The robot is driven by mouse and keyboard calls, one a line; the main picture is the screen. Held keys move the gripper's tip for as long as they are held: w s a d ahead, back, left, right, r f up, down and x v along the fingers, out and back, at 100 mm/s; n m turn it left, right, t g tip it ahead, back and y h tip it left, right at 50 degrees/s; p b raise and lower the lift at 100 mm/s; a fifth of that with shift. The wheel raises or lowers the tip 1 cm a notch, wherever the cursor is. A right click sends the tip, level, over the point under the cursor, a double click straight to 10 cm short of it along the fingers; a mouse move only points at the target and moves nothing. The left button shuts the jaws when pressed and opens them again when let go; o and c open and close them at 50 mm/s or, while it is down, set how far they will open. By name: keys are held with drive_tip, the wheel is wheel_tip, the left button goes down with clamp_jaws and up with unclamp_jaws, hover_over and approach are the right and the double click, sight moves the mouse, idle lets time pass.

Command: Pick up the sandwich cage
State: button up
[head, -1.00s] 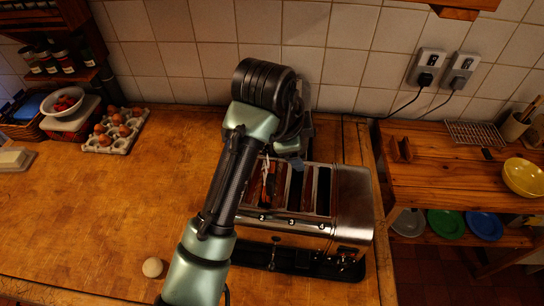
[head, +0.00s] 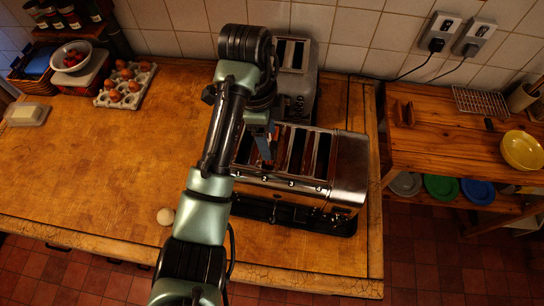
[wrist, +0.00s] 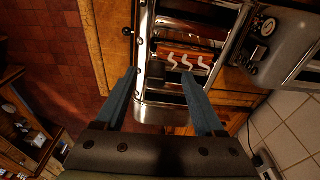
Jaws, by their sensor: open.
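The silver toaster (head: 348,165) stands on the wooden worktop, with several long slots on top. I cannot clearly make out the sandwich cage; a small dark piece (wrist: 156,68) shows between my fingers at the toaster's slots, and I cannot tell if it is the cage's handle. My gripper (head: 265,150) is over the toaster's left slots, partly hidden by my arm. In the wrist view my gripper (wrist: 160,73) has two blue fingers spread apart, pointing at the toaster top. Nothing is visibly clamped. White wavy shapes (wrist: 187,62) show beside the right fingertip.
A second silver appliance (head: 296,85) with slots stands behind the toaster. An egg tray (head: 125,87), a bowl of red fruit (head: 72,56) and a butter dish (head: 27,115) are at the left. The worktop's left middle is clear.

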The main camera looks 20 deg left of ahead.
sight(272, 153)
drive_tip(key=shift+s+d+f, duration=0.1)
drive_tip(key=shift+d+f, duration=0.05)
drive_tip(key=shift+f, duration=0.4)
drive_tip(key=shift+s+d+f, duration=0.1)
drive_tip(key=shift+d+f, duration=0.05)
drive_tip(key=shift+f, duration=0.4)
drive_tip(key=shift+d+f+p, duration=0.15)
drive_tip(key=shift+f+p, duration=0.15)
drive_tip(key=shift+p, duration=0.65)
drive_tip(key=shift+w+d+f, duration=0.1)
drive_tip(key=shift+f, duration=1.35)
clamp_jaws()
drive_tip(key=shift+r+p, duration=0.1)
drive_tip(key=shift+p, duration=0.2)
